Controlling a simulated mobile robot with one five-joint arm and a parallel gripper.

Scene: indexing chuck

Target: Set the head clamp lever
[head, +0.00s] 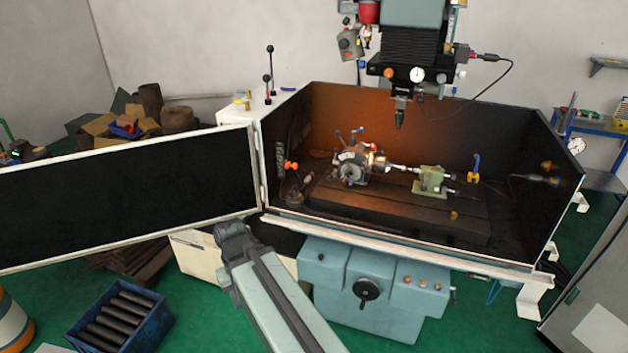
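The indexing head with its chuck (352,168) sits on the machine table inside the dark enclosure, left of the middle. Several small levers or handles with dark knobs stick out around its top. I cannot tell at this size which is the head clamp lever or how it is set. A bright workpiece runs from the chuck to the green tailstock (431,181) on the right. My arm rises from the bottom edge to a dark grey joint outside the enclosure's front left. No gripper fingers show, and the arm is well apart from the indexing head.
The black door panel (125,198) stands open on the left. A white front rail (400,243) edges the enclosure. The spindle (401,112) hangs above the workpiece. A blue lever (476,166) stands right of the tailstock. A blue crate of bars (118,318) is on the floor.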

